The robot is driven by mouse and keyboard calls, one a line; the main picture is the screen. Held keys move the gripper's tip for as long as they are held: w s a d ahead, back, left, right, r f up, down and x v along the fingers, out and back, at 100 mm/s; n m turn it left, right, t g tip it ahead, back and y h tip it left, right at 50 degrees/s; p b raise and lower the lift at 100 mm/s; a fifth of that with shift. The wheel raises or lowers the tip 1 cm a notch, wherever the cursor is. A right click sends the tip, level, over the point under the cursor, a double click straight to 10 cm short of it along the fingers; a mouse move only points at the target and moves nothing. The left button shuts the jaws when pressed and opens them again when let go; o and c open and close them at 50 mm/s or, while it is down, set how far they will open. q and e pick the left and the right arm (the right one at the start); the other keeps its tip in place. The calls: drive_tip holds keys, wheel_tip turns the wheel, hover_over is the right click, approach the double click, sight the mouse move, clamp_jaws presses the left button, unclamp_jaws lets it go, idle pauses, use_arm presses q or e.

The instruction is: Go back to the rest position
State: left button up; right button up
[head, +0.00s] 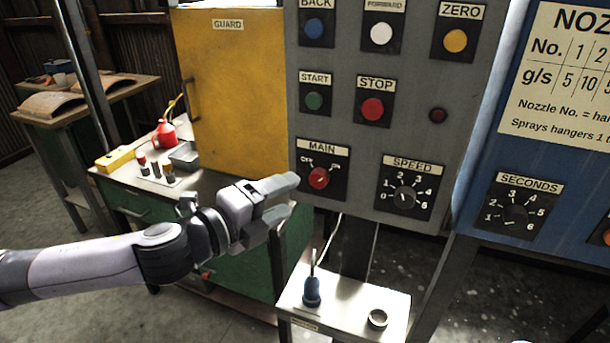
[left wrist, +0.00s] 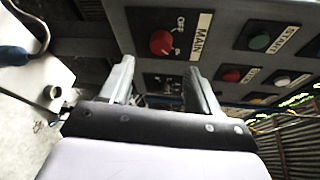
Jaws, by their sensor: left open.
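My left gripper (head: 280,199) is open and empty in the head view, in front of the grey control panel (head: 365,133) and a little below and left of the red MAIN knob (head: 318,178). A gap shows between its fingers and the knob. In the left wrist view the two fingers of my left gripper (left wrist: 162,80) stand apart with nothing between them. The MAIN knob (left wrist: 161,43) shows beyond the fingertips there. My right gripper is not in either view.
A yellow guard (head: 228,95) and a workbench with a red oil can (head: 165,135) are behind my left arm. A blue nozzle panel (head: 560,180) is at right.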

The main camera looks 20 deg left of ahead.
use_arm(q)
drive_tip(key=s+d+f+n+g, duration=0.1)
drive_tip(key=s+d+f+n, duration=0.1)
drive_tip(key=f+n, duration=0.5)
drive_tip(key=s+d+f+n+g, duration=0.1)
drive_tip(key=s+d+f+n, duration=0.2)
drive_tip(key=f, duration=0.5)
drive_tip(key=s+a+f+n+g+y, duration=0.1)
drive_tip(key=s+a+f+n+y, duration=0.1)
drive_tip(key=s+f+n, duration=0.4)
drive_tip(key=s+a+f+n+g+y, duration=0.1)
drive_tip(key=s+a+f+n+y, duration=0.1)
drive_tip(key=s+f+n, duration=0.4)
wheel_tip(320, 180, down, 5)
drive_tip(key=shift+s+a+r+n+g, duration=0.25)
drive_tip(key=shift+s+a, duration=0.3)
drive_tip(key=shift+a, duration=0.35)
drive_tip(key=shift+w, duration=0.1)
